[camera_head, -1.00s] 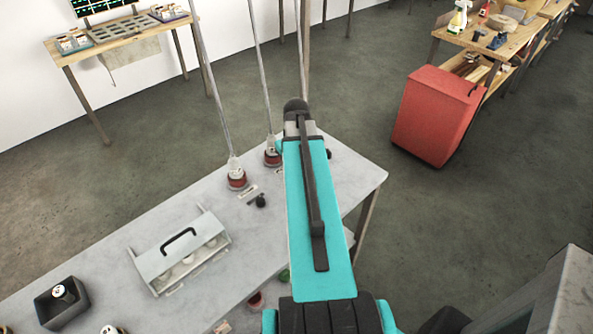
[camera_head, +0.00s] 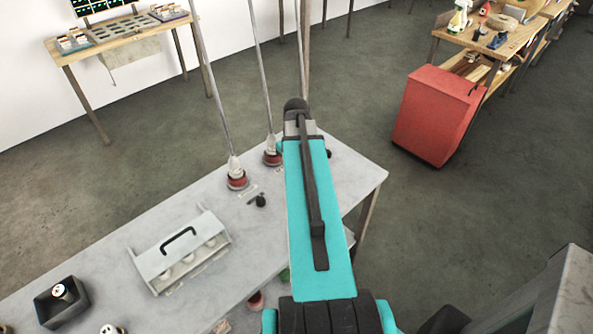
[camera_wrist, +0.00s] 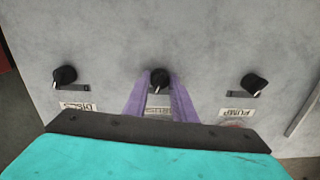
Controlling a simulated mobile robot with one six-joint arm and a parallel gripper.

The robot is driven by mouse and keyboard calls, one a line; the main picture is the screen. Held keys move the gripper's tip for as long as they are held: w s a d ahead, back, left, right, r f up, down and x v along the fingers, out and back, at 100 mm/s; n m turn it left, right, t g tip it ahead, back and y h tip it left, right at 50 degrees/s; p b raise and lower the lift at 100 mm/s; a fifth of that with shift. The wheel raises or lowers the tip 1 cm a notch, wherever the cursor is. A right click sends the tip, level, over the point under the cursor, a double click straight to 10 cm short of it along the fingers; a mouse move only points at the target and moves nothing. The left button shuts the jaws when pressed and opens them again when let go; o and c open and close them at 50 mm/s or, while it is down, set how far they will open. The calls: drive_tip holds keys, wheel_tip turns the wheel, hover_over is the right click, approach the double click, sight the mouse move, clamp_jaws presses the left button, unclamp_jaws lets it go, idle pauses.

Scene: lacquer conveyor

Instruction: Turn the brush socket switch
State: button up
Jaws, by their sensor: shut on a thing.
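In the wrist view, three black knob switches are fixed on a pale grey surface. My gripper (camera_wrist: 160,84) has purple fingers on both sides of the middle switch (camera_wrist: 159,76) and is shut on it. This switch has a light pointer mark toward its lower side. The label below it is partly covered by my fingers, so I cannot read it surely. The left switch (camera_wrist: 64,75) and the right switch (camera_wrist: 254,84) stand free, each above a label; the right label reads like "PUMP". In the head view my teal arm hides the gripper and the middle switch.
The floor between is clear.

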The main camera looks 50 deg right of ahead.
drive_tip(key=n, duration=1)
idle(0.5)
drive_tip(key=o, duration=1)
drive_tip(key=shift+o, duration=0.2)
drive_tip(key=shift+r+b, duration=0.15)
drive_tip(key=shift+b, duration=0.15)
wheel_tip(320, 180, up, 14)
drive_tip(key=b, duration=0.2)
drive_tip(key=shift+f+b, duration=0.2)
drive_tip(key=shift+b, duration=0.2)
drive_tip(key=shift+r, duration=0.1)
